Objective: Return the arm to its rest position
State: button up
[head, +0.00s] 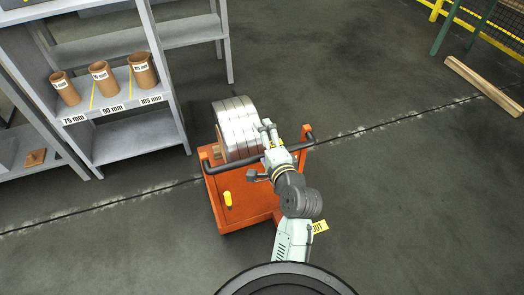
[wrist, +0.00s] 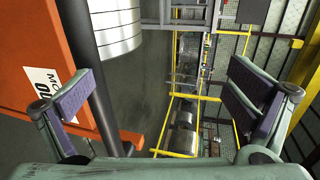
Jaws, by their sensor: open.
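My gripper (head: 268,134) is above the right side of the orange cart (head: 245,211) in the head view, close to the steel strip coils (head: 237,125). My arm reaches up from the bottom of the picture, over the cart's right side. In the wrist view my gripper (wrist: 165,90) has its two fingers wide apart with nothing between them. The orange cart (wrist: 35,60) and its dark handle bar (wrist: 85,70) show at the left there, with a coil (wrist: 110,22) behind. Whether my gripper touches the handle or coils cannot be told.
A grey shelf (head: 125,82) at the upper left holds brown tubes (head: 103,78) with size labels. Wooden beams (head: 482,84) lie on the floor at the upper right, near a yellow rail (head: 490,28). The floor right of the cart is clear.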

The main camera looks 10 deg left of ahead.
notch_tip(320, 180, up, 4)
jog(key=shift+s+f+t+y, duration=0.1)
jog(key=shift+s+t+y, duration=0.05)
jog(key=shift+t+y, duration=0.15)
jog(key=c, duration=0.5)
jog(key=shift+a, duration=0.1)
jog(key=c, duration=0.4)
jog(key=shift+f, duration=0.4)
